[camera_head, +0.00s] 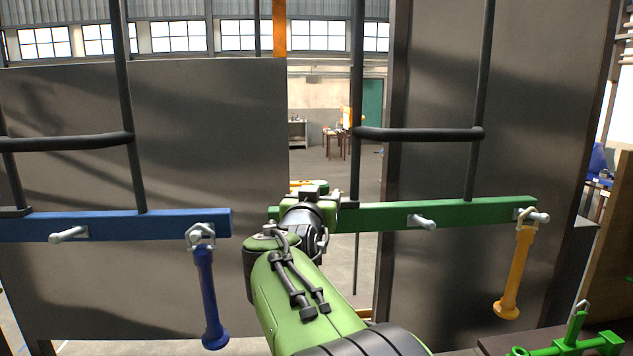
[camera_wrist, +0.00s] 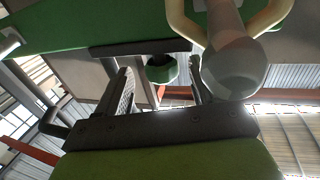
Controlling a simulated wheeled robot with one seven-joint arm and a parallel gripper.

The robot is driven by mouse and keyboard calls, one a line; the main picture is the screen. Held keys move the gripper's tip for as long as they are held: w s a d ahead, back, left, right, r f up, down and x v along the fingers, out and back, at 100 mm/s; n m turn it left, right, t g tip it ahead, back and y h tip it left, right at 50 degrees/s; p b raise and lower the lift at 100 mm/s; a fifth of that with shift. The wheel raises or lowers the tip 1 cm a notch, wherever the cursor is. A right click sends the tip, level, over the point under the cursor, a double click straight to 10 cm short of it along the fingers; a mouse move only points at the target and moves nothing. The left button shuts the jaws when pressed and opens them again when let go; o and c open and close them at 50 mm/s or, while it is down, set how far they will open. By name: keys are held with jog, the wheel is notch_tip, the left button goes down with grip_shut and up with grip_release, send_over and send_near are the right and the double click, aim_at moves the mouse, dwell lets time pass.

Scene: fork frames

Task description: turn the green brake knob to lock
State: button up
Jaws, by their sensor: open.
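In the wrist view a short round green piece with a dark end (camera_wrist: 161,69), which looks like the green brake knob, shows between the fingers of my gripper (camera_wrist: 158,76). The fingers are apart, one on each side of it. I cannot tell whether they touch it. In the head view the wrist end of my arm is at the left end of the green beam (camera_head: 440,214). My fingertips and the knob are hidden there behind my own arm. The green beam also crosses the top left of the wrist view (camera_wrist: 90,27).
A large pale rounded bolt end (camera_wrist: 234,70) with a yellowish ring is close to the right finger. An orange handle (camera_head: 516,265) hangs from the green beam's right end. A blue beam (camera_head: 120,224) with a hanging blue handle (camera_head: 209,295) is at left. Dark bars (camera_head: 420,134) stand above the beams.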

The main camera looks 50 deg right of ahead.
jog(key=p+x, duration=0.1)
jog(key=x, duration=0.3)
jog(key=shift+a, duration=0.1)
jog(key=shift+c, duration=1)
jog(key=c, duration=0.7)
jog(key=shift+c, duration=0.2)
